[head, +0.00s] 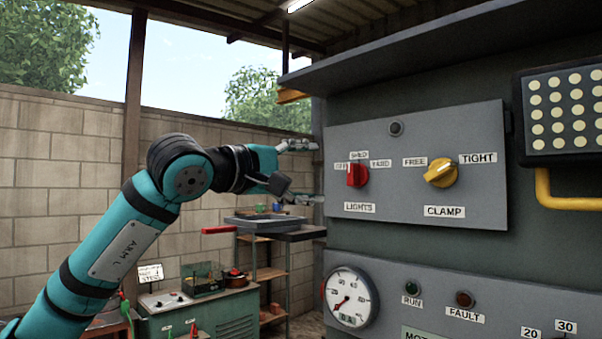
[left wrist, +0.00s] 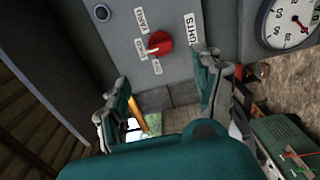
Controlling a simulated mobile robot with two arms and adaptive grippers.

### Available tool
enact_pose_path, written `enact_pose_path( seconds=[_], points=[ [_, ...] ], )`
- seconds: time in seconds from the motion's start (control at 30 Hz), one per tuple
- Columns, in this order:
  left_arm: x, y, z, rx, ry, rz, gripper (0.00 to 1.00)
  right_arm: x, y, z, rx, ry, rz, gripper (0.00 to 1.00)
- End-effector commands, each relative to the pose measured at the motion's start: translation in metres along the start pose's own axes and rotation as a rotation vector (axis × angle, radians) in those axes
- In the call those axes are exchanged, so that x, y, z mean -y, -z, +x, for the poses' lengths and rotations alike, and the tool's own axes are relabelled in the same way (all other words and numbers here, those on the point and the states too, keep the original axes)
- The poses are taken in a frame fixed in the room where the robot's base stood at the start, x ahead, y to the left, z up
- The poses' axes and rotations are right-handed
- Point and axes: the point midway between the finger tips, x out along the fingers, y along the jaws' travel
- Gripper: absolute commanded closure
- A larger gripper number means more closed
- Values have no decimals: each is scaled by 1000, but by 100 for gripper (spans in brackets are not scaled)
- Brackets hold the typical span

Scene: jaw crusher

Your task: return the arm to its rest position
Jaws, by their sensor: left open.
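My left arm (head: 120,245) reaches up from the lower left in the head view. Its gripper (head: 316,172) is open and empty, just left of the grey control panel (head: 420,130). The red LIGHTS knob (head: 357,175) is right of the fingertips, with no finger on it. In the left wrist view the two fingers (left wrist: 163,75) are spread wide. The red knob (left wrist: 160,44) shows beyond them, apart from both. My right gripper is in neither view.
The panel also has a yellow CLAMP knob (head: 441,173). A pressure-style gauge (head: 350,298) and RUN and FAULT lamps sit below. A yellow handle (head: 568,200) sticks out at right. A green cabinet (head: 200,312) and a shelf stand (head: 272,275) are behind the arm.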

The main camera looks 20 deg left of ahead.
Motion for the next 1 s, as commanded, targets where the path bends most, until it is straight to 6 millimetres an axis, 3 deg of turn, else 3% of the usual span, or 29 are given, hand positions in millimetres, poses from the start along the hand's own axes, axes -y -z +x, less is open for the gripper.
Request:
enact_pose_path(
  seconds=[0.2,0.7,0.77,0.87,1.0],
  points=[
    [1,0,-12,0,2,1,33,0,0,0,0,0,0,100],
    [5,-5,-9,19,4,-8,33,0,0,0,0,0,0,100],
    [13,-16,-2,62,9,-32,33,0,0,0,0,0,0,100],
    [39,-54,15,207,21,-127,33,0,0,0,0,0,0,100],
    [91,-138,29,550,52,-459,33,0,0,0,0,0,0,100]
  ],
)
